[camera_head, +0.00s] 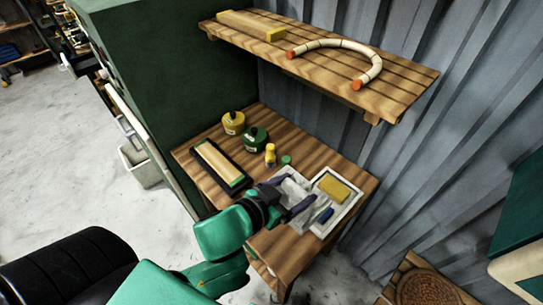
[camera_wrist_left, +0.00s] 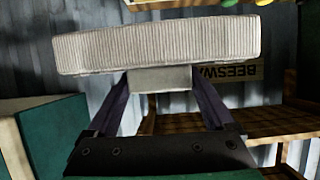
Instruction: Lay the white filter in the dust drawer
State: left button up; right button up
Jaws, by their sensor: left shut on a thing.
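The white filter (camera_wrist_left: 160,45) is a pleated pale block across the top of the left wrist view. A grey tab (camera_wrist_left: 160,79) at its lower middle sits between the two fingers of my left gripper (camera_wrist_left: 160,82), which is shut on it. In the head view my left gripper (camera_head: 299,194) is over the front right of the wooden table, at a pale tray (camera_head: 352,205). There I cannot clearly separate the filter from the pale tray behind it. I cannot pick out the dust drawer for certain in either view. My right gripper is not in view.
The tray holds a yellow block (camera_head: 334,189) and a small blue item (camera_head: 326,215). A yellow tin (camera_head: 233,122), a green tin (camera_head: 255,139) and a dark tray with a pale block (camera_head: 219,164) stand further left. A slatted shelf (camera_head: 400,82) hangs above.

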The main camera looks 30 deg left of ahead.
aim_at(290, 202)
pick_arm(q)
jog(key=f+b, duration=0.4)
jog(key=shift+s+a+f+b, duration=0.25)
jog(key=shift+s+b, duration=0.1)
jog(key=shift+s, duration=0.05)
jog(key=f, duration=0.5)
jog(key=f+b, duration=0.1)
jog(key=f, duration=0.9)
jog(key=shift+s+a+b, duration=0.15)
jog(key=shift+s+b, duration=0.15)
jog(key=shift+s, duration=0.05)
jog(key=shift+f, duration=0.2)
jog(key=o, duration=1.1)
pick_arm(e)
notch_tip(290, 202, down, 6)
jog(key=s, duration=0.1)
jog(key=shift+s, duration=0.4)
